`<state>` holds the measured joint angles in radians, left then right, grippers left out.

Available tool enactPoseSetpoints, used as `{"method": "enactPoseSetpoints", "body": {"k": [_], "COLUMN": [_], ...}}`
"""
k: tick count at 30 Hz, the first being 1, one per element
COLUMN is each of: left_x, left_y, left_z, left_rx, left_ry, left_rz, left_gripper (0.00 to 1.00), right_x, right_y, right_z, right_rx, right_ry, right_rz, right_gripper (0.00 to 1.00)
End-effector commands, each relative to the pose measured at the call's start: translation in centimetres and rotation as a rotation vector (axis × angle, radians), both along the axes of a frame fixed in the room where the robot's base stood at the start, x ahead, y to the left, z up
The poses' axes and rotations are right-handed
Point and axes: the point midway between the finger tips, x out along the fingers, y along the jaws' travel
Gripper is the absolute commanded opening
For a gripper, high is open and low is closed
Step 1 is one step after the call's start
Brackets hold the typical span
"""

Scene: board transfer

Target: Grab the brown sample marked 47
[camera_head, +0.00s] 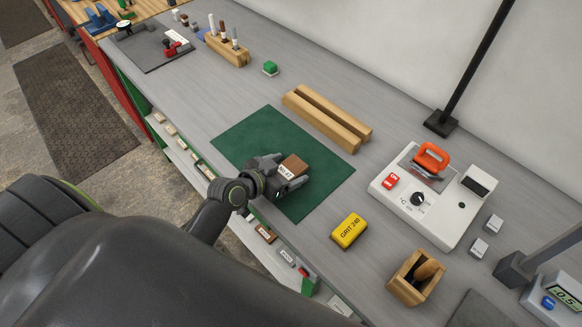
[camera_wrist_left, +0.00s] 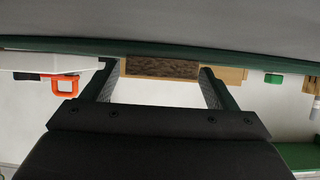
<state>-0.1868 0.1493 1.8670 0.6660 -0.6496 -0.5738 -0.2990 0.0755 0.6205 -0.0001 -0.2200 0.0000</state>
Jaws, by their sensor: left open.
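The brown sample (camera_head: 295,163) is a small block with a white label that seems to read 47. It rests on the green mat (camera_head: 240,130). My left gripper (camera_head: 289,174) is low over the mat, open, with its fingers on either side of the sample. In the left wrist view the sample (camera_wrist_left: 162,68) shows as a dark brown block between the two spread fingers of the gripper (camera_wrist_left: 157,78). A gap shows on each side of it there. My right gripper is in neither view.
A wooden rail block (camera_head: 327,118) lies behind the mat. A yellow GRIT 240 block (camera_head: 349,231) and a wooden box (camera_head: 415,277) are to the right. A white device with an orange handle (camera_head: 431,158) stands farther right. Bench space left of the mat is mostly clear.

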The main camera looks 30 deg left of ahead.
Motion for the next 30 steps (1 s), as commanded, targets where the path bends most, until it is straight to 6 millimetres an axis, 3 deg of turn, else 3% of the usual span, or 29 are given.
{"method": "enactPoseSetpoints", "body": {"k": [1, 12, 20, 30], "left_x": [0.0, 0.0, 0.0, 0.0], "left_y": [0.0, 0.0, 0.0, 0.0], "left_z": [0.0, 0.0, 0.4, 5.9], "left_rx": [0.000, 0.000, 0.000, 0.003], "left_ry": [0.000, 0.000, -0.001, -0.006], "left_rz": [0.000, 0.000, -0.001, -0.003], "left_gripper": [0.77, 0.32, 0.32, 0.32], "right_x": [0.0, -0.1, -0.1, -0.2], "right_y": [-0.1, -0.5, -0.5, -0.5], "right_z": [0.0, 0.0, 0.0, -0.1], "right_rx": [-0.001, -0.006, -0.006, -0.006], "right_ry": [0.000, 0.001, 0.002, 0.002], "right_rz": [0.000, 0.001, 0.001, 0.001], "right_gripper": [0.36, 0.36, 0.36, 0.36]}}
